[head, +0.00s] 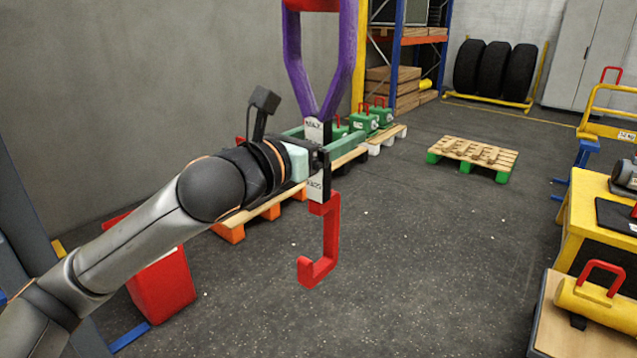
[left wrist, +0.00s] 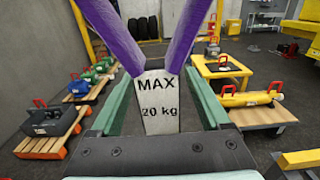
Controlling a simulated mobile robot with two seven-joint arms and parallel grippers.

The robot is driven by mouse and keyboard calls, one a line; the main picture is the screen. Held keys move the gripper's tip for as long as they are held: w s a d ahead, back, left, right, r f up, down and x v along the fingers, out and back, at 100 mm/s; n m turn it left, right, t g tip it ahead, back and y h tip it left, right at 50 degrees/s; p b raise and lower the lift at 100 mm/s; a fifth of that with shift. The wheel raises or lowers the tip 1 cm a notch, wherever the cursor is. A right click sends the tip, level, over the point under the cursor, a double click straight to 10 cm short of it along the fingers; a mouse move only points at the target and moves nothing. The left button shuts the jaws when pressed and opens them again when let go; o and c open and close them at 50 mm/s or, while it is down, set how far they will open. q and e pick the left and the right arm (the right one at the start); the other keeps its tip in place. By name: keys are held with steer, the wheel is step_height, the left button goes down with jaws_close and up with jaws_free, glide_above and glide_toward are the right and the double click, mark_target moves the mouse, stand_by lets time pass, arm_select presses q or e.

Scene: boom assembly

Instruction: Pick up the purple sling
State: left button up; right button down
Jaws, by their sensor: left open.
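The purple sling (head: 299,72) hangs from a red piece (head: 312,5) at the top edge of the head view. Its two straps meet at a pale block marked MAX 20 kg, with a red hook (head: 328,245) below. My left gripper (head: 317,160) is at this block and hides part of it. In the left wrist view the sling (left wrist: 110,38) rises in a V from the block (left wrist: 158,102), which sits between my two green fingers. The jaws are open around the block; contact cannot be told. My right gripper is not in view.
A red bin (head: 163,285) stands on the floor behind my left arm. Pallets with green items (head: 362,120) lie along the wall. A bare pallet (head: 472,155) is farther back. A yellow table (head: 590,215) and a yellow cylinder (head: 595,303) are at right. The middle floor is clear.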

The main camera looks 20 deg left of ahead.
arm_select(q)
jaws_close()
stand_by(0.6)
stand_by(0.7)
steer(key=shift+r, duration=0.2)
